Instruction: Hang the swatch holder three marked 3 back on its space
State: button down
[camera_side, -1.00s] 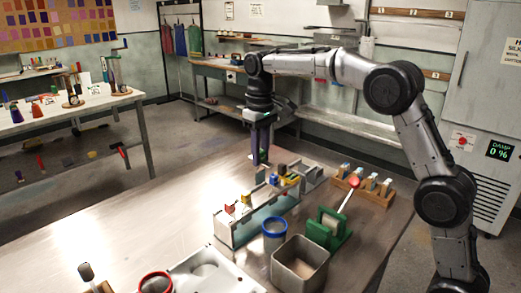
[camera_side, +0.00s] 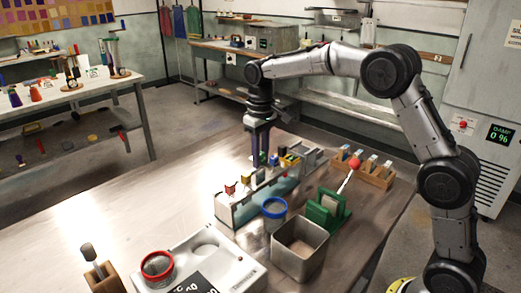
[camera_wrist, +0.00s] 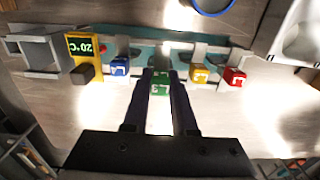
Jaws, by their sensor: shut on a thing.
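The green swatch holder, its label only partly legible as a 3, sits between my fingertips in the wrist view (camera_wrist: 162,92). My gripper (camera_side: 262,158) is shut on it and points down over the rack (camera_side: 226,212). The holder is mostly hidden by the fingers in the side view. In the wrist view it is in line with the gap between the blue holder (camera_wrist: 120,67) and the yellow holder (camera_wrist: 200,74). A red holder (camera_wrist: 234,78) hangs beyond the yellow one. I cannot tell whether the green holder touches the rack.
A yellow thermometer (camera_wrist: 82,45) reading 20°C stands beside the blue holder. In front of the rack are a blue-rimmed cup (camera_side: 274,208), a square metal bin (camera_side: 300,246) and a green stand with a red-knobbed lever (camera_side: 328,208). The tabletop left of the rack is clear.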

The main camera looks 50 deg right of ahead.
jog(key=shift+f, duration=1.65)
jog(key=c, duration=0.6)
grip_release()
jog(key=shift+c, duration=0.2)
notch_tip(320, 180, up, 14)
jog(key=shift+f, duration=0.1)
